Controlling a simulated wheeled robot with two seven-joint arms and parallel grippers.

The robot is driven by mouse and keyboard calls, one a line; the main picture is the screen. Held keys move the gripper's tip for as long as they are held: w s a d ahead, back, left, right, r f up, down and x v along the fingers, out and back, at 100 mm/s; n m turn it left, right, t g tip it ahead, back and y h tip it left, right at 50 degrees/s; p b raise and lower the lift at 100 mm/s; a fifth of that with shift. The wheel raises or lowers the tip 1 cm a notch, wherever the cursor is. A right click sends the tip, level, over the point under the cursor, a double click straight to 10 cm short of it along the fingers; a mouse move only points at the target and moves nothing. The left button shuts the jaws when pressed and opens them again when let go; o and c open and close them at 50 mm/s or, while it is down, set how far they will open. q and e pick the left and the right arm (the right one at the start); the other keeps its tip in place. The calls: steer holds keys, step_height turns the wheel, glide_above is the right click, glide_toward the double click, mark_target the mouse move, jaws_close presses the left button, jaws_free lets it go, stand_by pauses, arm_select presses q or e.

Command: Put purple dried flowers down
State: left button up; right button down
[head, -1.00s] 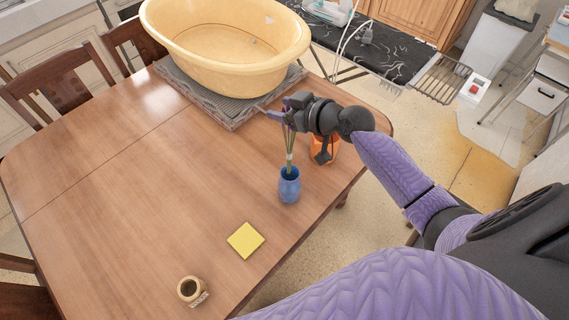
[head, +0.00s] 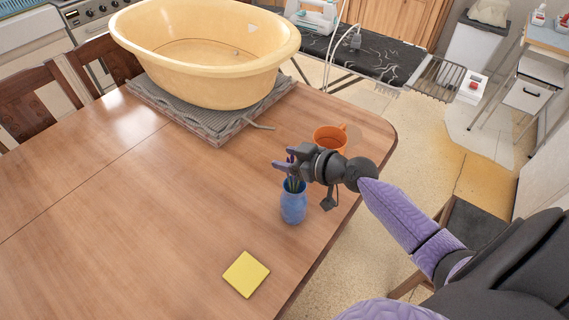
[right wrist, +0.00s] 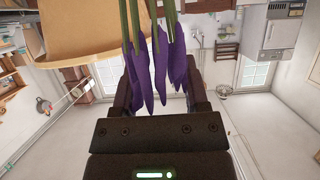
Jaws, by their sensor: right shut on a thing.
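The purple dried flowers (right wrist: 158,75) are between the fingers of my right gripper (head: 283,164), which is shut on them. In the right wrist view their purple heads and green stems show large. In the head view the gripper is just above the blue vase (head: 293,206), and the stems go down into its mouth. How deep they reach is hidden by the vase wall. The vase stands upright on the wooden table. My left gripper is in neither view.
An orange mug (head: 329,139) stands just behind the right gripper. A yellow pad (head: 246,274) lies in front of the vase. A large yellow tub (head: 205,90) sits on a grey mat (head: 212,130) at the back. The table's (head: 120,235) left part is clear.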

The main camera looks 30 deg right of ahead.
steer(key=shift+s+d, duration=0.15)
steer(key=shift+f, duration=0.15)
steer(key=shift+c, duration=0.5)
jaws_free()
